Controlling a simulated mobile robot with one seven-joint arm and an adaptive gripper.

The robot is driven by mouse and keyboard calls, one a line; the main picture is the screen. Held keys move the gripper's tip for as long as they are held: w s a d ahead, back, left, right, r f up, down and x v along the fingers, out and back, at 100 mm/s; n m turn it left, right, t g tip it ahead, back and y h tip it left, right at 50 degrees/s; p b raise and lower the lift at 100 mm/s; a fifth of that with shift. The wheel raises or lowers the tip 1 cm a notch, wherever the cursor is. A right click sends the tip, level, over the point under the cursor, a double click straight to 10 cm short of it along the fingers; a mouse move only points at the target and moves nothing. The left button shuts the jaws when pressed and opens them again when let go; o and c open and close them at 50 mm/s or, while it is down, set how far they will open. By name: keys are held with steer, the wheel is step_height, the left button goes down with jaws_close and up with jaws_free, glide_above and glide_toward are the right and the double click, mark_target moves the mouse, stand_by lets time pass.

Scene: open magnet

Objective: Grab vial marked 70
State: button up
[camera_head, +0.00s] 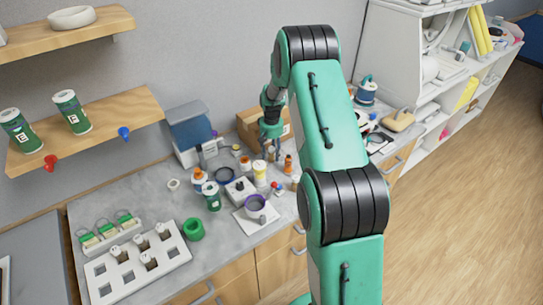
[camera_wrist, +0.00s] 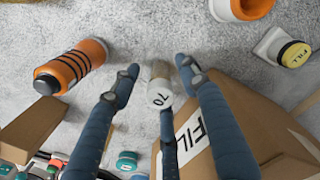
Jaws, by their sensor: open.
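The vial marked 70 (camera_wrist: 160,95) shows in the wrist view with its white, numbered cap towards the camera. My gripper (camera_wrist: 158,70) is open, with one finger on each side of the vial and a visible gap on both sides. In the head view my gripper (camera_head: 272,143) reaches down at the back of the counter, beside a cardboard box. I cannot make out the marked vial in the head view.
The cardboard box (camera_wrist: 255,112) stands close at the right finger. In the head view a white vial rack (camera_head: 135,268) and several bottles crowd the counter (camera_head: 235,240).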

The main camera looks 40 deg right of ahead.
steer(key=shift+c, duration=0.5)
jaws_close()
steer(key=shift+r, duration=0.15)
step_height(320, 180, up, 10)
steer(key=shift+f+p, duration=0.1)
steer(key=shift+p, duration=0.2)
stand_by(0.4)
stand_by(0.4)
